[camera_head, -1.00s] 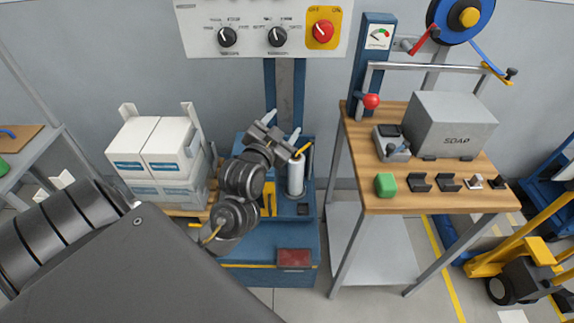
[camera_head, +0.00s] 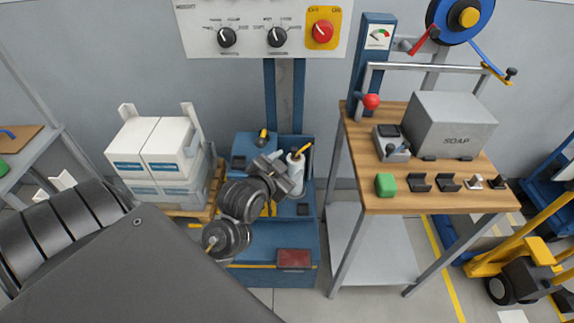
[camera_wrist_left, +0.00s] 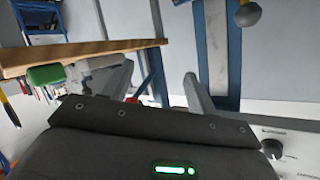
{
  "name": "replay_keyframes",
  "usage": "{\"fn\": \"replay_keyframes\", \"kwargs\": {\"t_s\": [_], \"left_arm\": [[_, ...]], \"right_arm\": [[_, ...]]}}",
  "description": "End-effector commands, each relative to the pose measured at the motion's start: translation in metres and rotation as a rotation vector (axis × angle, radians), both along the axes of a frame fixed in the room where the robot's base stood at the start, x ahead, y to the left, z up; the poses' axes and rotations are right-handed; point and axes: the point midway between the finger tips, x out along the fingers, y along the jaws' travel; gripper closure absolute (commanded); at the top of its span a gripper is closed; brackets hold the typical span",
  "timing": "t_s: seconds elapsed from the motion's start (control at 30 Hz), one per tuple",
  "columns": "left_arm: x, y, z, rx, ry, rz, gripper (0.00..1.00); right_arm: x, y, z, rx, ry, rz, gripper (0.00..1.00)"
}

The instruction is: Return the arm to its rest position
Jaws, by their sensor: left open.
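My left arm comes in from the left in the head view and bends over the blue machine base. My right gripper is in neither view.
A wooden workbench (camera_head: 436,192) stands right of the arm, with a grey SOAP box (camera_head: 452,125) and a green block (camera_head: 385,184). White boxes (camera_head: 165,140) are stacked on a pallet at left. A control panel (camera_head: 255,40) is above. A yellow-tipped dark knob (camera_head: 263,136) stands behind the gripper.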

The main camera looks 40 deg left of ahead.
Motion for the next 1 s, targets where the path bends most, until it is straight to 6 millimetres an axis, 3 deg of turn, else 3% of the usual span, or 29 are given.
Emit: {"fn": "replay_keyframes", "kwargs": {"t_s": [0.47,0.57,0.67,0.77,0.87,1.0], "left_arm": [[0.007,0.0,0.004,-0.041,-0.058,0.018,0.42],[0.025,0.002,-0.038,-0.048,-0.027,0.03,0.42],[0.037,0.002,-0.1,-0.054,0.041,0.038,0.42],[0.037,0.001,-0.173,-0.064,0.132,0.039,0.42],[0.021,-0.002,-0.253,-0.08,0.239,0.036,0.42],[-0.025,-0.007,-0.357,-0.108,0.398,0.032,0.42]], "right_arm": [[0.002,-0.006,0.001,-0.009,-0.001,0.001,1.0],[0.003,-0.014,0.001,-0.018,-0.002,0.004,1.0],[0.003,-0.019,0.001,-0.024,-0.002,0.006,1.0],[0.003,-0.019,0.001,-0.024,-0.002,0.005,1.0],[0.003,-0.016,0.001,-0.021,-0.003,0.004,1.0],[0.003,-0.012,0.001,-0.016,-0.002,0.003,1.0]]}}
